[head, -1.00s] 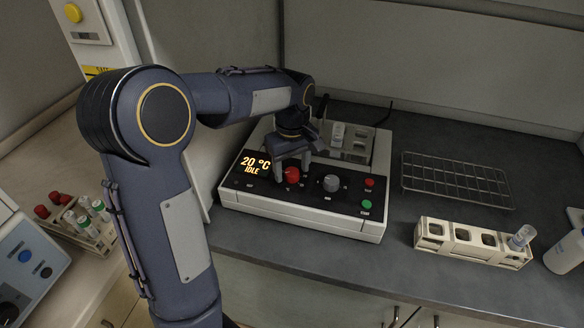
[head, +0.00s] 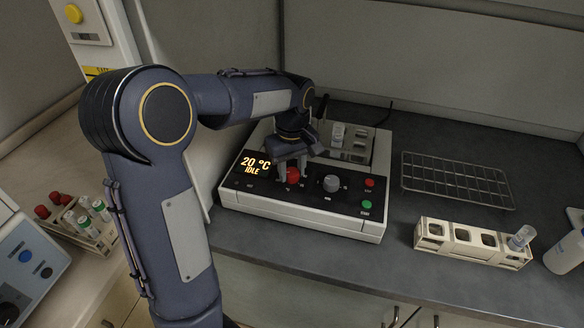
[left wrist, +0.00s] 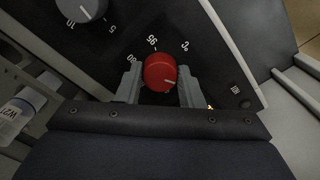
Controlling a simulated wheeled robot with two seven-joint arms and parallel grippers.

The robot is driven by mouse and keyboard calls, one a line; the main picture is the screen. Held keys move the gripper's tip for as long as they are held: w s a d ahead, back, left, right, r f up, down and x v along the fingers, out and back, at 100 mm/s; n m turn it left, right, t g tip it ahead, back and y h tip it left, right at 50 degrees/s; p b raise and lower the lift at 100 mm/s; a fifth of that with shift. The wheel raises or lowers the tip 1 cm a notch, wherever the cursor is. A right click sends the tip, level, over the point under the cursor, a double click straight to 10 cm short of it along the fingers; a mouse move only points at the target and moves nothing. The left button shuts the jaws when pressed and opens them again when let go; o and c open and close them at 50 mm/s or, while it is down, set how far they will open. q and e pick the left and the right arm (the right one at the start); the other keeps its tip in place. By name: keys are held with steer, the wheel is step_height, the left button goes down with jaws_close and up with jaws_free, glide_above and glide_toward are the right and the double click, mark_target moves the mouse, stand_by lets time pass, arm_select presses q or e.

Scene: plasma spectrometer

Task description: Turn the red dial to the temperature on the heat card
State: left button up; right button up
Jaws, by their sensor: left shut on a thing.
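The red dial (head: 293,175) is on the black front panel of the white heating device (head: 300,217). My left gripper (head: 291,170) reaches down over it, with one finger on each side, shut on the dial. In the left wrist view the red dial (left wrist: 159,72) sits between the two grey fingers, with printed 95, °C and another partly hidden number around it. The display (head: 255,166) reads 20 °C, IDLE. I cannot make out a heat card. My right gripper is not in view.
A grey knob (head: 331,183), a red button (head: 369,183) and a green button (head: 366,204) are right of the dial. A tube rack (head: 472,243), wire rack (head: 458,180) and bottle (head: 567,252) stand further right. Another rack (head: 88,228) is at left.

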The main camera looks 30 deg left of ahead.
mark_target(292, 172)
arm_select(q)
steer(key=m+p, duration=0.1)
steer(key=m, duration=0.4)
steer(key=shift+r, duration=0.1)
steer(key=m+p, duration=0.1)
steer(key=m, duration=0.5)
steer(key=shift+m, duration=0.3)
steer(key=m+p, duration=0.1)
steer(key=m, duration=0.5)
steer(key=m+p, duration=0.1)
steer(key=m, duration=0.4)
steer(key=shift+m, duration=0.4)
steer(key=o, duration=1)
step_height(292, 172, up, 8)
steer(key=shift+f, duration=0.15)
